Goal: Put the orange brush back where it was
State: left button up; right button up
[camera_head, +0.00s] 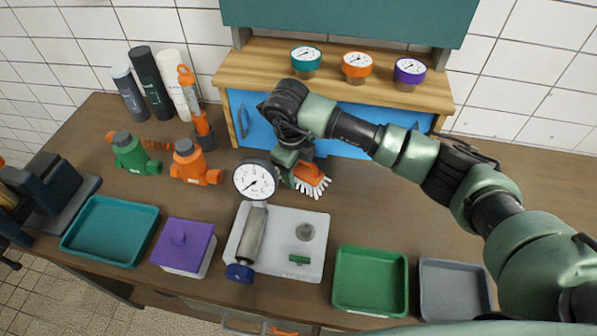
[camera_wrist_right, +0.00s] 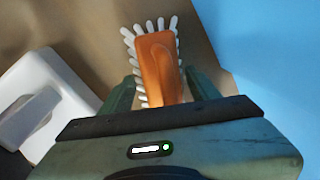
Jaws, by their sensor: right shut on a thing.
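The orange brush (camera_head: 312,175) with white bristles is at the middle of the wooden table, in front of the blue cabinet. My right gripper (camera_head: 291,170) reaches down to it and is shut on it. In the right wrist view the brush (camera_wrist_right: 158,68) sits between the two green fingers, its orange body upright in the picture and bristles fanned around it. I cannot tell whether it touches the table. My left gripper is not in view.
A pressure gauge (camera_head: 256,180) stands close left of my gripper, by a white tray (camera_head: 315,265). The blue cabinet (camera_head: 260,117) is behind. Orange (camera_head: 193,164) and green (camera_head: 131,153) valves stand left. Green (camera_head: 370,281) and grey (camera_head: 454,287) trays are at front right. Table right of centre is clear.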

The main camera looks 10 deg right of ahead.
aim_at(295, 173)
notch_tip(295, 173, down, 2)
jog(key=shift+f+p, duration=0.15)
jog(key=shift+p, duration=0.15)
jog(key=shift+f, duration=0.3)
jog(key=o, duration=1.3)
jog(key=shift+r, duration=0.1)
jog(key=shift+r, duration=0.2)
jog(key=shift+r+b, duration=0.3)
jog(key=shift+r, duration=0.05)
jog(key=r+b, duration=0.1)
jog(key=r, duration=0.2)
jog(key=r+b, duration=0.1)
jog(key=r, duration=0.2)
jog(key=s+a+r+b, duration=0.1)
jog(key=r, duration=0.2)
jog(key=shift+s+a+r, duration=0.1)
jog(key=shift+r, duration=0.15)
jog(key=shift+s+a+r, duration=0.1)
jog(key=shift+s+r, duration=0.05)
jog(key=shift+r, duration=0.6)
